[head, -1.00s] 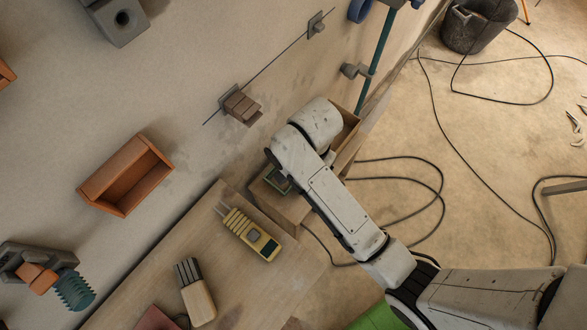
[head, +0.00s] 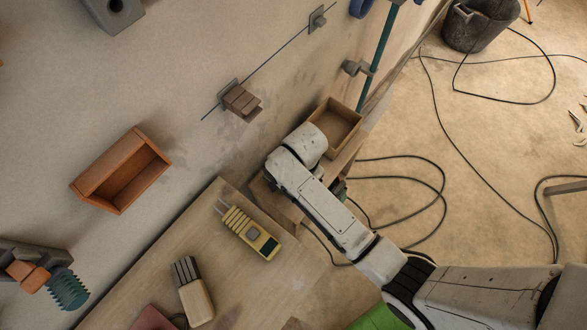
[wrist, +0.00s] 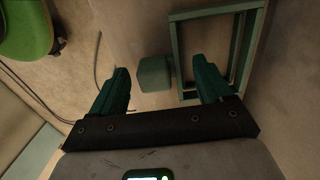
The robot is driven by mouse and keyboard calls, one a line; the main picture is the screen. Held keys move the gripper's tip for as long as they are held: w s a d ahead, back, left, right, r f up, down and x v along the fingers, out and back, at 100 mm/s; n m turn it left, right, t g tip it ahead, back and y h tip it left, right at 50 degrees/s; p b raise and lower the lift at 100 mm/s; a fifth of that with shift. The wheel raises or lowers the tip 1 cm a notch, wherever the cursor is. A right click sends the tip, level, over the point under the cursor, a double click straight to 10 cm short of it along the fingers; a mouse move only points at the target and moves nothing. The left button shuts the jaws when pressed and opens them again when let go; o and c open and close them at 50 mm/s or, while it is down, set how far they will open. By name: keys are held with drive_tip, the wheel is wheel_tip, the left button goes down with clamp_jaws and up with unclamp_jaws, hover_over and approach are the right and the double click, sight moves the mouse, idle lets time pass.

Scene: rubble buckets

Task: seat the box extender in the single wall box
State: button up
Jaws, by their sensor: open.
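My gripper (wrist: 161,68) is open, its two teal fingers spread apart in the wrist view. A small green-grey block (wrist: 153,74) shows between the fingertips; I cannot tell its depth or whether it touches them. A green-grey rectangular frame (wrist: 176,62) with an open middle lies beside it, partly behind the right finger. I cannot tell for sure which of these is the box extender. In the head view, my arm hides most of the gripper. A brown block-like fitting (head: 240,103) on a grey plate sits on the wall. I cannot identify the single wall box with certainty.
An open brown box (head: 338,124) stands beyond my arm. A yellow tester (head: 250,235) and a wood-handled tool (head: 194,292) lie on the wooden bench (head: 140,300). An orange open box (head: 122,172) is at the wall. Black cables (head: 440,190) cross the floor.

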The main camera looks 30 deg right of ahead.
drive_tip(key=shift+f, duration=0.4)
drive_tip(key=c, duration=1.1)
